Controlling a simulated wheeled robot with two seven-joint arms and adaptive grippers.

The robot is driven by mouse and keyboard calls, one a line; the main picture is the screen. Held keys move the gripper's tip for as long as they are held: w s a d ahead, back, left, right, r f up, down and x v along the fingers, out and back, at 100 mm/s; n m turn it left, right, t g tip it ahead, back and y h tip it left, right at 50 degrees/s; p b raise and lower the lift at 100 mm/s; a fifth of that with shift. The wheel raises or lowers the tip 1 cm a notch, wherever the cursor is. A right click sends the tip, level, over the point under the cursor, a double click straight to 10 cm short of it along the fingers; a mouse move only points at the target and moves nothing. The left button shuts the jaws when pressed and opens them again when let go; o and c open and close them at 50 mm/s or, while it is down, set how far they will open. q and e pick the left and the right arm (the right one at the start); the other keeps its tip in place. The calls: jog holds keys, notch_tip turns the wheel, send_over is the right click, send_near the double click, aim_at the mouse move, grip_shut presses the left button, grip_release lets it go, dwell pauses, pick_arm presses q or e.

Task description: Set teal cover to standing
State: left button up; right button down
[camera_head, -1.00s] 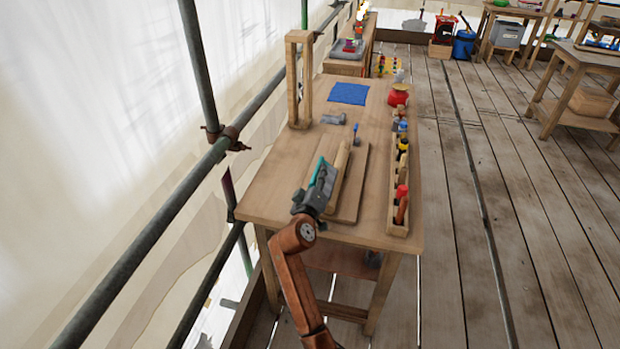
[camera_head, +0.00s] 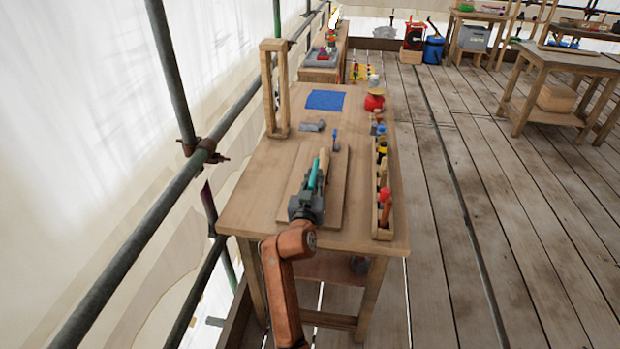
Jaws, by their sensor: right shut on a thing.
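The teal cover (camera_head: 313,174) shows as a narrow teal piece just ahead of my right gripper, over the wooden board on the workbench. My right gripper (camera_head: 309,193) is shut on its near end, and the gripper body hides part of it. A pale wooden rod (camera_head: 323,165) lies close along its right side; I cannot tell whether they touch. I cannot tell whether the cover touches the board (camera_head: 336,200). My left gripper is not in view.
A tool rack (camera_head: 383,228) with several handled tools runs along the bench's right edge. A tall wooden frame (camera_head: 270,90) stands at the back left. A blue mat (camera_head: 325,100), a grey object (camera_head: 312,126) and a red pot (camera_head: 374,102) lie farther back. The bench's left side (camera_head: 250,190) is clear.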

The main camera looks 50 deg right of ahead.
jog(key=shift+s+d+r+m, duration=0.15)
jog(key=shift+s+r+m, duration=0.1)
jog(key=shift+m, duration=0.15)
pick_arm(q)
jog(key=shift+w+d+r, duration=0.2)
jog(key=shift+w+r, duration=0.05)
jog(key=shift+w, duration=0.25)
pick_arm(e)
jog(key=c, duration=2.2)
grip_release()
jog(key=shift+s+d, duration=0.1)
jog(key=shift+s, duration=0.05)
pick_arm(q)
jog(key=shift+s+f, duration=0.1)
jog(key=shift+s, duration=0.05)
pick_arm(e)
jog(key=shift+f, duration=0.1)
